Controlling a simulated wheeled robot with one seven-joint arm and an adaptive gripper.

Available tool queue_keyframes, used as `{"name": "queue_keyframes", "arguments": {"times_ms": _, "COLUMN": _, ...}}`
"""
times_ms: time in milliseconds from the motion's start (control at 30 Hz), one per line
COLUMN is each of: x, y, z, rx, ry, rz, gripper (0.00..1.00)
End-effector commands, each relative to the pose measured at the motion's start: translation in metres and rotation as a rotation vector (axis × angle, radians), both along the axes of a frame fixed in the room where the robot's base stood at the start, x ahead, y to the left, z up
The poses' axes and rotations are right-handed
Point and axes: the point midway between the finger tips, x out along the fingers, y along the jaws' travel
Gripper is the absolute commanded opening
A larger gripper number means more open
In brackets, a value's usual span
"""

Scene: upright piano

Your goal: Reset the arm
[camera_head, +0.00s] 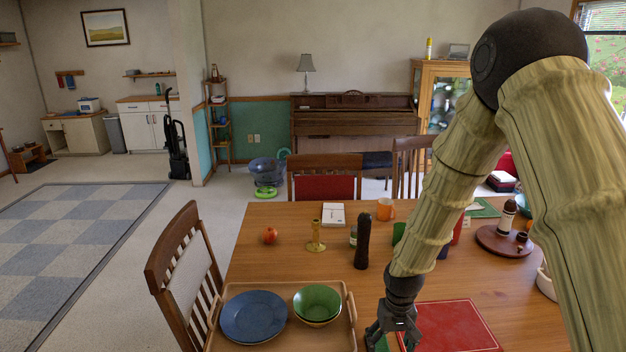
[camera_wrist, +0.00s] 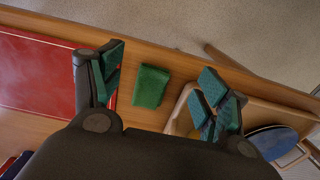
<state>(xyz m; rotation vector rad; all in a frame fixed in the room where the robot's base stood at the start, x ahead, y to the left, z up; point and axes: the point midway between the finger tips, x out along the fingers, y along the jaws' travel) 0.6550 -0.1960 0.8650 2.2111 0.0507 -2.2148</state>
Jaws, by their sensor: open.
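My arm comes down from the upper right in the head view, wrapped in a pale yellow-green cover. My gripper (camera_head: 392,328) hangs low over the near part of the wooden table (camera_head: 278,222), between the wooden tray and the red mat. In the wrist view my gripper (camera_wrist: 158,88) has its two teal-padded fingers wide apart. Nothing is between the pads at their level. A folded green cloth (camera_wrist: 151,87) lies on the table below, seen in the gap between the fingers. In the head view my gripper covers most of that spot.
A wooden tray (camera_head: 351,318) holds a blue plate (camera_head: 254,316) and a green bowl (camera_head: 317,303). A red mat (camera_head: 452,325) lies to the right. Chairs surround the table.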

Motion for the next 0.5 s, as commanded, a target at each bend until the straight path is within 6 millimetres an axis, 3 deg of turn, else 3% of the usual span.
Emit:
{"name": "queue_keyframes", "arguments": {"times_ms": 333, "x": -0.052, "y": 0.002, "z": -0.067, "rx": 0.030, "ry": 0.009, "rz": -0.007, "gripper": 0.75}}
{"name": "queue_keyframes", "arguments": {"times_ms": 500, "x": -0.105, "y": -0.001, "z": -0.116, "rx": 0.046, "ry": 0.015, "rz": -0.023, "gripper": 0.75}}
